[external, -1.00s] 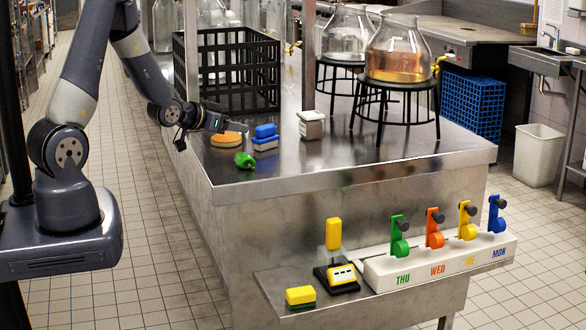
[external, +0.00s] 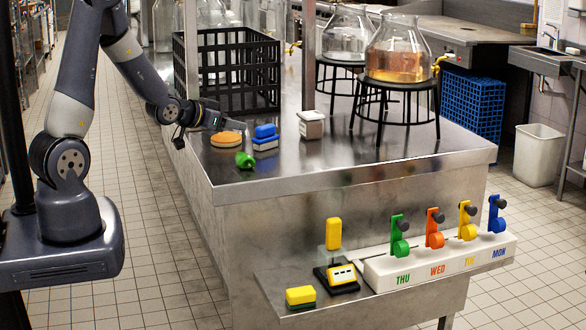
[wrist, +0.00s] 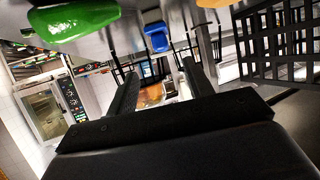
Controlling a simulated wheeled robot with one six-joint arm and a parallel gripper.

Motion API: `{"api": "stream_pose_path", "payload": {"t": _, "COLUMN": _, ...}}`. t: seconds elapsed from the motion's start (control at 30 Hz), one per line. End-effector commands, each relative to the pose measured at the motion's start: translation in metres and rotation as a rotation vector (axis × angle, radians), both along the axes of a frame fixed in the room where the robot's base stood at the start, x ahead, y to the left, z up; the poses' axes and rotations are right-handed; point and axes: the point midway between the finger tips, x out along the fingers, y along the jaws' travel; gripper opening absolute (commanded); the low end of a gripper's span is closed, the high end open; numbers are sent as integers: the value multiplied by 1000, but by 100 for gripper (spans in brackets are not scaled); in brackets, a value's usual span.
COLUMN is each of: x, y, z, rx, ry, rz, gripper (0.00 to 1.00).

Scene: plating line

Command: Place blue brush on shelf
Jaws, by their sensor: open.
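The blue brush (external: 265,131), a blue block with a pale lower part, sits on the steel counter near its left front corner. Whether its stacked-looking parts are one piece, I cannot tell. In the wrist view a blue piece (wrist: 157,38) shows beyond and between my fingers, in a tilted, upside-down picture. My gripper (external: 240,127) is open, just left of the brush and apart from it. Its two dark fingers (wrist: 158,78) stand apart with nothing held. A low steel ledge (external: 335,308) runs along the counter's front; whether it is the task's shelf is unclear.
A green object (external: 245,160) and a round orange-topped item (external: 226,140) lie close to the brush. A black crate (external: 227,75), a small pale container (external: 311,125) and glass jars on stands are behind. A yellow block (external: 300,297) and a weekday rack (external: 440,262) occupy the ledge.

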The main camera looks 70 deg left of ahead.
Motion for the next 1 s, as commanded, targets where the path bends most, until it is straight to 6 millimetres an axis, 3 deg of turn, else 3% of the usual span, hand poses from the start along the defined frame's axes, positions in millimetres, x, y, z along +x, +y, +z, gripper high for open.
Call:
{"api": "stream_pose_path", "payload": {"t": 0.03, "x": 9, "y": 3, "z": -11, "rx": 4, "ry": -6, "rz": -2, "gripper": 49}}
{"api": "stream_pose_path", "payload": {"t": 0.37, "x": 37, "y": 13, "z": -7, "rx": 3, "ry": 0, "rz": 2, "gripper": 49}}
{"api": "stream_pose_path", "payload": {"t": 0.7, "x": 72, "y": 27, "z": -21, "rx": 1, "ry": 3, "rz": 2, "gripper": 49}}
{"api": "stream_pose_path", "payload": {"t": 1.0, "x": 86, "y": 34, "z": -27, "rx": 2, "ry": 2, "rz": 2, "gripper": 49}}
